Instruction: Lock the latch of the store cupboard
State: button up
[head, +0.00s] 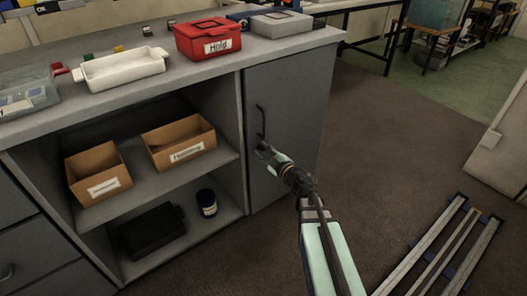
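The store cupboard has a grey door (290,92) at the right end of the counter, and the door looks closed. A dark vertical bar handle (260,122) is on the door's left side. My gripper (265,151) is in front of the door, just below the handle's lower end. I cannot tell whether it touches the door or handle, nor whether its fingers are open or shut. I cannot make out a separate latch; the gripper covers part of the door there.
Open shelves left of the door hold two cardboard boxes (181,145), a dark tray (152,237) and a dark blue jar (207,202). On the counter (205,75) are a red box (207,40), a white tray (120,68) and a grey case (281,23).

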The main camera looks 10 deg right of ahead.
grip_shut()
jog(key=shift+n, duration=0.4)
jog(key=n, duration=0.3)
jog(key=shift+n, duration=0.3)
jog(key=shift+n+b, duration=0.55)
jog(key=shift+n, duration=1.55)
jog(key=shift+o, duration=2.4)
grip_release()
